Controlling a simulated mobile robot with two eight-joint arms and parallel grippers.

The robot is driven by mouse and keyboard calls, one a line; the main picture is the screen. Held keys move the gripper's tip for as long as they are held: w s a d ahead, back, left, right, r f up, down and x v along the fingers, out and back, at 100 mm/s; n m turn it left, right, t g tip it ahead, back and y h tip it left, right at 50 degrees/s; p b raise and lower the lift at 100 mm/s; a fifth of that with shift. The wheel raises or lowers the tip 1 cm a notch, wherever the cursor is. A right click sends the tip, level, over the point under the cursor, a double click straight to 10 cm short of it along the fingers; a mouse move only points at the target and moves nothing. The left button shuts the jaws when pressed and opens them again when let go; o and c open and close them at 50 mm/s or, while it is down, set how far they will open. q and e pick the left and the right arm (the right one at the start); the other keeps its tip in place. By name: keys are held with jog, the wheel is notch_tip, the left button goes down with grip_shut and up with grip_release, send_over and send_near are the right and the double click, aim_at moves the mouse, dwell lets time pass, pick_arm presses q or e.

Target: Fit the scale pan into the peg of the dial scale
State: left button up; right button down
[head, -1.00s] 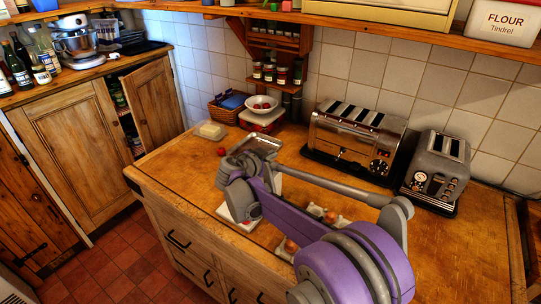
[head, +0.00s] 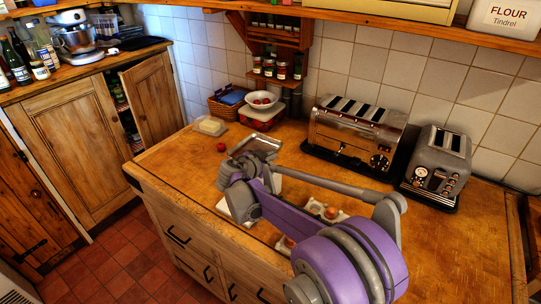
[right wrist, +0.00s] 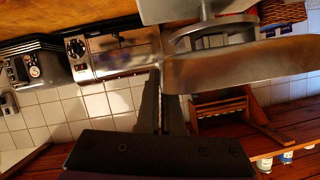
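The scale pan (head: 262,144) is a shiny metal tray in the head view, at the far end of my right arm. My right gripper (right wrist: 161,98) is shut on its rim. In the right wrist view, which is upside down, the pan (right wrist: 245,68) shows edge-on, reaching right from the fingertips. A grey disc and stem, seemingly the peg of the dial scale (right wrist: 208,26), show close against the pan's underside; I cannot tell whether they touch. In the head view my arm hides most of the scale; a pale part, probably its base (head: 226,208), shows below. My left gripper is not in view.
A wide toaster (head: 350,135) and a smaller grey one (head: 437,168) stand along the tiled wall. A white egg holder (head: 316,207) is beneath my arm. A butter dish (head: 211,126), a small red item (head: 221,147) and a white bowl (head: 262,100) are beyond the pan. The counter's right front is clear.

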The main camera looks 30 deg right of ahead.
jog(key=c, duration=1)
grip_release()
jog(key=v, duration=1.1)
jog(key=shift+w+f, duration=0.1)
jog(key=s+a+f+n+y, duration=0.4)
jog(key=s+f+n, duration=0.1)
jog(key=s, duration=0.3)
jog(key=s+a+f+n+y, duration=0.4)
jog(key=s+a+f+n, duration=0.1)
jog(key=s, duration=0.3)
jog(key=s+a+f+n+y, duration=0.3)
jog(key=s+a+f+n, duration=0.1)
jog(key=s, duration=0.5)
jog(key=shift+a+f+n+g+y, duration=0.4)
jog(key=shift+n, duration=0.3)
